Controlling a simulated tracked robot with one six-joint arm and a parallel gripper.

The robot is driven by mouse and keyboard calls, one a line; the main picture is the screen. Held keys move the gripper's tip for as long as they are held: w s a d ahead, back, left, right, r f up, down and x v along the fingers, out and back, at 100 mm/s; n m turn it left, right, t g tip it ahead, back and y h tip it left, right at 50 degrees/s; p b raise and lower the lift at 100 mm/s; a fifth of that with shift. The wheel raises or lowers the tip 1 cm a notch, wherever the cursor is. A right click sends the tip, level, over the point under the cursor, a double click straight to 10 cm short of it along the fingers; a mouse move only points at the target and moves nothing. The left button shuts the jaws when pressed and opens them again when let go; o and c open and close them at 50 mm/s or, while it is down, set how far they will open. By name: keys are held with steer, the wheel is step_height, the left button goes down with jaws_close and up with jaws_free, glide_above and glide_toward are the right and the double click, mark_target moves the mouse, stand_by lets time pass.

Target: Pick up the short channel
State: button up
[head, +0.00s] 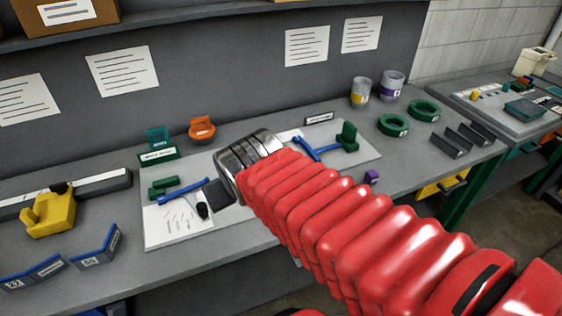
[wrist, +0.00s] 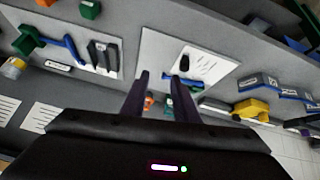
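Several dark grey channel-shaped pieces lie side by side at the right of the bench in the head view, such as the nearest one (head: 442,146); I cannot tell which is the short channel. Two dark grey bars (wrist: 104,54) lie on a white sheet at the left of the wrist view; my arm hides that area in the head view. My gripper (wrist: 158,78) shows two separated dark fingers in the wrist view, with nothing between them. It is above the bench near the left white sheet (head: 165,228), away from the dark pieces.
Blue-and-green clamps lie on both sheets, one at the left (head: 183,191) and one at the right (head: 318,149). A yellow tool (head: 50,213) and a long bar (head: 105,184) are at the left. Green rings (head: 393,125) and cans (head: 361,93) stand by the dark pieces.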

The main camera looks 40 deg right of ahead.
steer(key=w+d+f+t+h, duration=0.1)
steer(key=w+d+f, duration=0.15)
steer(key=d, duration=0.25)
steer(key=w+d+f+m+h, duration=0.1)
steer(key=w+d, duration=0.2)
steer(key=d, duration=0.3)
steer(key=w+d+f+t+h, duration=0.1)
steer(key=w+d, duration=0.1)
steer(key=d, duration=0.3)
steer(key=d+f+t, duration=0.1)
steer(key=d+f, duration=0.2)
steer(key=s+d+f+t+y, duration=0.1)
steer(key=d+f, duration=0.1)
steer(key=d, duration=0.2)
steer(key=d+f+t, duration=0.2)
steer(key=d+f, duration=0.1)
steer(key=d, duration=0.1)
steer(key=shift+s+f+m+y, duration=0.25)
steer(key=shift+f+m+y, duration=0.05)
steer(key=shift+m, duration=0.1)
steer(key=shift+x, duration=4.3)
steer(key=shift+r, duration=0.1)
steer(key=shift+w, duration=0.15)
